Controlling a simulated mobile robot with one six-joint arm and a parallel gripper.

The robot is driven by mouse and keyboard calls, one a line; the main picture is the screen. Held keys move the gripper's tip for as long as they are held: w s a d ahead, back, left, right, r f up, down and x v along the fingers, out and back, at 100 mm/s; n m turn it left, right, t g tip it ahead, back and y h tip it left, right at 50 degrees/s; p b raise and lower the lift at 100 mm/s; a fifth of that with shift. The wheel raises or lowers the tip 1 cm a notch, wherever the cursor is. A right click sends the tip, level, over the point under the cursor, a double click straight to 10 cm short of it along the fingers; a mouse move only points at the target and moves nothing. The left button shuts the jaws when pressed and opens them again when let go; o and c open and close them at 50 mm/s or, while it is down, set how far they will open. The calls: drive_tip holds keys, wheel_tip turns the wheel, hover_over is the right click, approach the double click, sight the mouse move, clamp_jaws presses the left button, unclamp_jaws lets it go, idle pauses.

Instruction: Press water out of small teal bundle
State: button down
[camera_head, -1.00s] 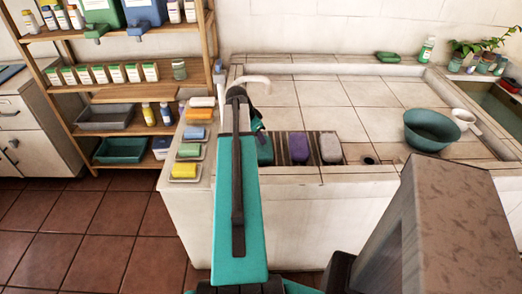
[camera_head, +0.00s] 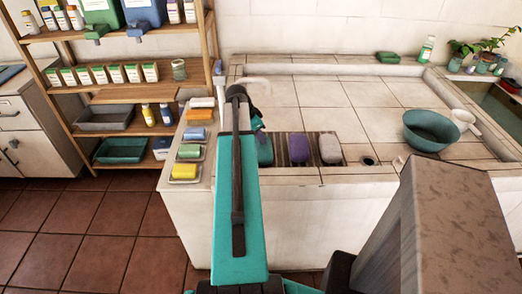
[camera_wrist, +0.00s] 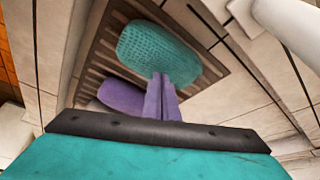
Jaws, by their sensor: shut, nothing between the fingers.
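The small teal bundle (camera_head: 265,151) lies on a dark slatted rack (camera_head: 284,139) at the basin's near left, left of a purple bundle (camera_head: 299,149) and a pale lilac-grey bundle (camera_head: 330,149). In the wrist view the teal bundle (camera_wrist: 150,45) shows a textured upper face, with the purple bundle (camera_wrist: 120,96) beside it. My gripper (camera_wrist: 162,76) is shut and empty. Its fingertips overlap the teal bundle's edge in that view; I cannot tell whether they touch it. In the head view my arm hides most of the gripper.
Soap dishes with coloured bars (camera_head: 184,172) line the left ledge. A pale spout (camera_head: 258,80) is just behind my arm. The tiled basin floor (camera_head: 340,93) behind is mostly clear.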

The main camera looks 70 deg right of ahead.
sight(261, 146)
wheel_tip(261, 146, up, 7)
drive_tip(key=p, duration=0.3)
idle(0.5)
drive_tip(key=shift+f, duration=0.1)
idle(0.4)
